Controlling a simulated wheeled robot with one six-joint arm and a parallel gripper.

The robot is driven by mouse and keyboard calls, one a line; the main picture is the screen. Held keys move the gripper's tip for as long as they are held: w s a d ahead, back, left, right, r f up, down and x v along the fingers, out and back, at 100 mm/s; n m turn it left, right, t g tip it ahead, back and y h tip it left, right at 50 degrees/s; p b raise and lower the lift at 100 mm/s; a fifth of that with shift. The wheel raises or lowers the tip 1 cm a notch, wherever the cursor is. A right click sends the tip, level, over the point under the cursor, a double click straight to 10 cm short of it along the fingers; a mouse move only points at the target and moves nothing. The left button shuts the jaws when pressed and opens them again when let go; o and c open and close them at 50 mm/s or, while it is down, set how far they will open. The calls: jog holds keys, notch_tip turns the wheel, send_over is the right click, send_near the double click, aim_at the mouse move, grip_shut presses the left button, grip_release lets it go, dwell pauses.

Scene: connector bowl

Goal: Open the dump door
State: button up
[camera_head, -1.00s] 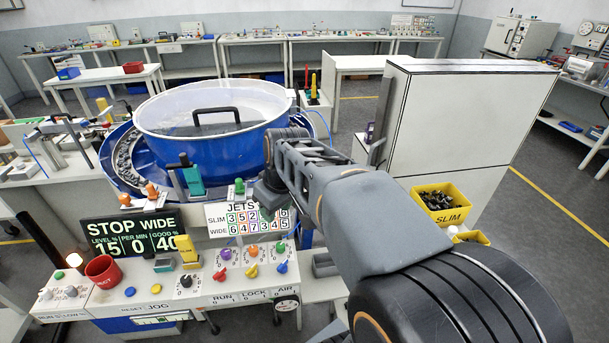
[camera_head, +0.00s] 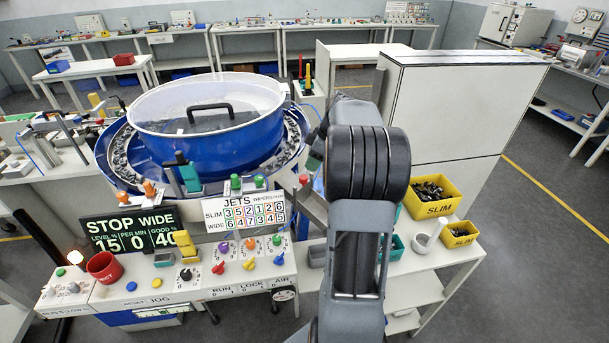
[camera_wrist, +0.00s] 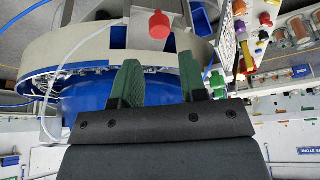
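The blue feeder bowl (camera_head: 215,140) with its clear lid and black handle (camera_head: 213,112) stands at centre left. I cannot pick out the dump door for certain. A red knob (camera_head: 304,179) sits at the bowl's right front, by a grey chute (camera_head: 314,204). A red knob also shows in the wrist view (camera_wrist: 158,25), beyond and between my fingertips, apart from them. My gripper (camera_wrist: 158,75) is open and empty, its two green fingers apart. In the head view my arm mostly hides the gripper.
The control panel (camera_head: 200,278) with coloured knobs and the STOP WIDE display (camera_head: 130,231) stand in front of the bowl. A yellow SLIM bin (camera_head: 433,204) and a smaller yellow bin (camera_head: 461,239) are at right. A tall white cabinet (camera_head: 455,100) stands behind my arm.

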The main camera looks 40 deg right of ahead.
aim_at(304, 177)
jog(key=x, duration=0.7)
jog(key=shift+f+p, duration=0.15)
jog(key=shift+p, duration=0.25)
grip_shut()
